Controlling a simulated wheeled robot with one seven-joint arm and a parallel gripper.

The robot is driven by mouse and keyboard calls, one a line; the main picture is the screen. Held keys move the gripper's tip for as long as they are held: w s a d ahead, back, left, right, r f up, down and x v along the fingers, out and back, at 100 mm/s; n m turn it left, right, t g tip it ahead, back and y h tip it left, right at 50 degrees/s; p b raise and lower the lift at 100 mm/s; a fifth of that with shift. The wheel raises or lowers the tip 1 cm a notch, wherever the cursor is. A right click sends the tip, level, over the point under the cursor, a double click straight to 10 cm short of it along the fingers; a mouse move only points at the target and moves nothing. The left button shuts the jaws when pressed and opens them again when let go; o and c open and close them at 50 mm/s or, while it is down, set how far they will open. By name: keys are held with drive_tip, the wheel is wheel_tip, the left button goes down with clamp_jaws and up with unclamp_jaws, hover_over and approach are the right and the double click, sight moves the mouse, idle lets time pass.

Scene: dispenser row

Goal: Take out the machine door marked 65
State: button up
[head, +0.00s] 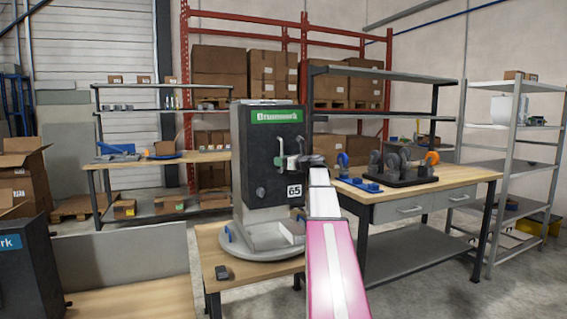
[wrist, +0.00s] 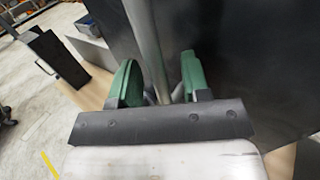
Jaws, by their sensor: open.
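The machine marked 65 (head: 258,165) stands upright on a round grey base on a low wooden bench. Its dark front door (head: 268,178) looks closed and carries a green label at the top and the 65 plate (head: 294,191) at lower right. My gripper (head: 300,161) is at the right part of the door front, by the handle. In the wrist view my gripper (wrist: 160,85) is open, with green fingers on both sides of a grey bar handle (wrist: 148,45). The dark door panel (wrist: 240,60) fills the right behind it. Whether a finger touches the bar is unclear. My arm hides part of the front.
Another dark machine with a blue label (head: 22,258) stands at lower left. A small dark block (head: 222,272) lies on the bench. A workbench (head: 420,190) with blue and grey parts stands at right. Grey shelving (head: 505,150) is at far right.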

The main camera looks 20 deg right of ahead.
drive_tip(key=shift+c, duration=0.3)
clamp_jaws()
idle(1.0)
drive_tip(key=shift+r, duration=1.75)
idle(0.5)
